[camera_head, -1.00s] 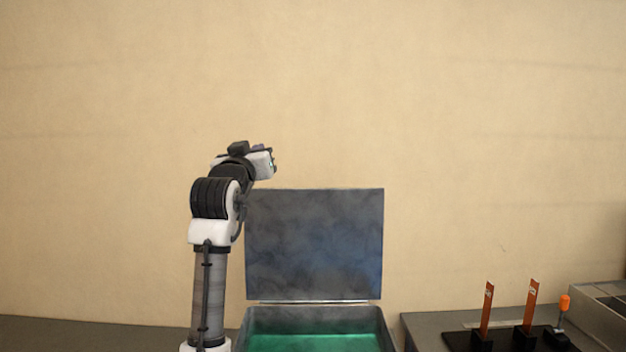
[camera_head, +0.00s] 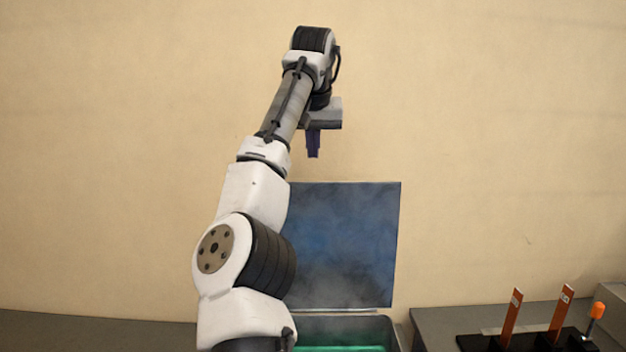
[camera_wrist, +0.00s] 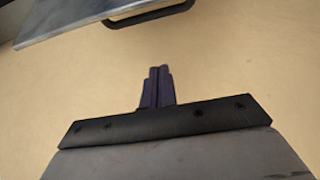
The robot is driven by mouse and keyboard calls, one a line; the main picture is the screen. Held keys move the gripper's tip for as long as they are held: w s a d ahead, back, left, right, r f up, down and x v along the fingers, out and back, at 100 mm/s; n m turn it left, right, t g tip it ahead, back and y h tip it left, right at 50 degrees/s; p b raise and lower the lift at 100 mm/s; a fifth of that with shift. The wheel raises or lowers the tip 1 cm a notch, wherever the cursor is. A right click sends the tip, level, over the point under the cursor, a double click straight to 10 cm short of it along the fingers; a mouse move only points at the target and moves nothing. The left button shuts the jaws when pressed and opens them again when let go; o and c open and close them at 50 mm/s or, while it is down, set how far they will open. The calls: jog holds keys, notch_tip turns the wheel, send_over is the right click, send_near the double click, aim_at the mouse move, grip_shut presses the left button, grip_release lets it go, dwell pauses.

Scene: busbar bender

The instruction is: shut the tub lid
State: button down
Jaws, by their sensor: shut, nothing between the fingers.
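The tub (camera_head: 395,338) is a grey box with green inside, at the bottom of the head view; my arm covers its left part. Its lid (camera_head: 345,245) is a dark blue-grey panel standing upright at the tub's back edge, open. In the wrist view the lid's edge (camera_wrist: 100,22) shows at the top left, with a dark bar handle (camera_wrist: 150,16) on it. My gripper (camera_head: 313,156) points down, above the lid's top edge in the head view. Its purple fingers are together and empty, and they also show in the wrist view (camera_wrist: 160,72), apart from the lid.
A grey worktop (camera_head: 435,322) is at the right, with orange upright strips (camera_head: 512,318) and an orange-tipped lever (camera_head: 597,312) on a black base. A grey box (camera_head: 612,300) stands at the far right. A plain beige wall is behind.

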aim_at(312, 183)
notch_tip(312, 183, down, 8)
jog(key=p, duration=0.1)
jog(key=shift+s, duration=0.15)
dwell(0.4)
jog(key=shift+a, duration=0.1)
dwell(0.4)
